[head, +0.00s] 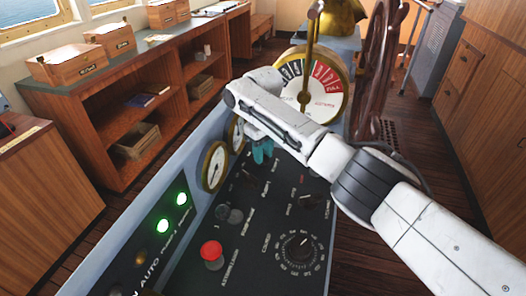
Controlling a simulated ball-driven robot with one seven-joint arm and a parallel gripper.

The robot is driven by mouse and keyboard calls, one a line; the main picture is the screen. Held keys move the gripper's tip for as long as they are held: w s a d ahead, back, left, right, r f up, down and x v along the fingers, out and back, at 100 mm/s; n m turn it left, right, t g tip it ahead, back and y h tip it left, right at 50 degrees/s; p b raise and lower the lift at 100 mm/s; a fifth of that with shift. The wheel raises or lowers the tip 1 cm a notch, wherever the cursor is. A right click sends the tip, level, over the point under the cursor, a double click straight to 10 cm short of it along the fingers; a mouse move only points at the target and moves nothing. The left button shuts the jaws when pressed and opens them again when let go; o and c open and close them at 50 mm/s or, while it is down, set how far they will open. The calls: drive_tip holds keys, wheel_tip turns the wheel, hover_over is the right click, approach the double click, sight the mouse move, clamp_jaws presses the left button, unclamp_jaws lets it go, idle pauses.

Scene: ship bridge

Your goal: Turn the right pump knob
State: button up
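The dark control panel (262,262) carries several knobs. Its labels are too small to read, so I cannot tell which knob is the right pump knob. A black pointer knob (307,201) sits on the right side of the panel. A larger round black knob (299,247) with a numbered scale sits nearer, at the lower right. A small dark grey knob (235,215) sits left of the middle. My gripper (262,151) hangs over the panel's far part, with teal fingertips pointing down. My arm hides part of it and the panel beyond. I see nothing held; the finger gap is unclear.
A round gauge (214,166) is on the sloped left face. The brass telegraph (318,85) and wooden wheel (378,60) stand beyond my arm.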

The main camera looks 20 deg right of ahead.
clamp_jaws()
drive_tip(key=shift+n, duration=0.4)
drive_tip(key=n, duration=0.2)
drive_tip(key=n+b, duration=0.1)
drive_tip(key=n, duration=0.2)
drive_tip(key=shift+w+d+n, duration=0.15)
drive_tip(key=shift+w+n, duration=0.05)
drive_tip(key=shift+n, duration=0.1)
drive_tip(key=n, duration=0.1)
drive_tip(key=n+b, duration=0.1)
drive_tip(key=n, duration=0.3)
drive_tip(key=shift+w+d+r+b, duration=0.1)
drive_tip(key=shift+w+b, duration=0.15)
drive_tip(key=shift+b, duration=0.1)
drive_tip(key=shift+n, duration=0.4)
drive_tip(key=shift+o, duration=1.2)
unclamp_jaws()
